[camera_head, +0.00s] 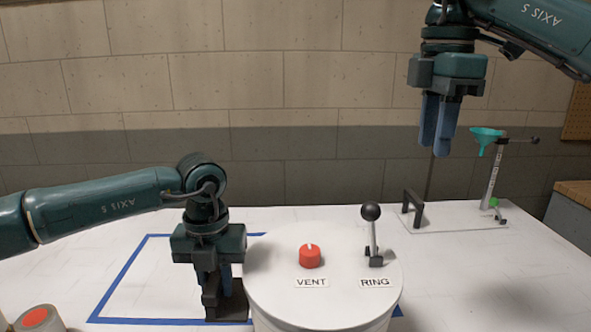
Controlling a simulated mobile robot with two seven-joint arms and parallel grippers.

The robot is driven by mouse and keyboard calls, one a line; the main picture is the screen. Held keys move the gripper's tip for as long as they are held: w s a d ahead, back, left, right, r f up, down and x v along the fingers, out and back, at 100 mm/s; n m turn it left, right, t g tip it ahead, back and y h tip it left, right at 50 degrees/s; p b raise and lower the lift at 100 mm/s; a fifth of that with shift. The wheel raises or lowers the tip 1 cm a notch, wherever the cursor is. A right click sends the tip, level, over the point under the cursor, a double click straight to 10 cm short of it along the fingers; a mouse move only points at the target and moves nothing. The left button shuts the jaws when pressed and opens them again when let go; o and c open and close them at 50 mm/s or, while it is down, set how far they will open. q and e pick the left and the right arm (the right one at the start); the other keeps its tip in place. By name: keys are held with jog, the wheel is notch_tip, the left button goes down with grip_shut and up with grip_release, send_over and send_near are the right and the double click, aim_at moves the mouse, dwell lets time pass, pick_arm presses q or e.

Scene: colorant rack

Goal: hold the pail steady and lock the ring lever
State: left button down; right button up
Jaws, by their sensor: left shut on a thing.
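The white pail (310,302) stands at the front centre of the table. Its lid carries a red VENT knob (309,257) and the ring lever (373,238), a grey stalk with a black ball on top, standing nearly upright above the RING label (375,282). My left gripper (217,300) points down at the pail's left side and is shut on the dark side grip (237,302); the fingers partly hide that grip. My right gripper (434,150) hangs high above and right of the lever, apart from it, fingers down and overlapping in this view.
A blue tape outline (118,279) marks the table around the pail. At the back right are a black bracket (413,208) and a stand (492,178) with a teal funnel (484,138). A red-topped container (38,317) is at the front left.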

aim_at(371, 210)
jog(key=o, duration=0.3)
jog(key=shift+a+n, duration=0.6)
jog(key=shift+n, duration=0.5)
jog(key=shift+o, duration=0.2)
jog(key=a+n, duration=0.1)
jog(key=n, duration=0.2)
jog(key=a+n, duration=0.3)
jog(key=n, duration=0.2)
jog(key=shift+w+a+f+n, duration=0.1)
jog(key=shift+w+a+n, duration=0.1)
jog(key=shift+n, duration=0.1)
jog(key=f+n, duration=0.1)
jog(key=f, duration=0.3)
jog(key=a+f+n, duration=0.1)
jog(key=f+n, duration=0.1)
jog(key=f, duration=0.2)
jog(key=a+f+n, duration=0.1)
jog(key=f, duration=0.3)
jog(key=shift+a+f+n, duration=0.1)
jog(key=shift+a+n, duration=0.15)
jog(key=shift+n, duration=0.15)
grip_shut()
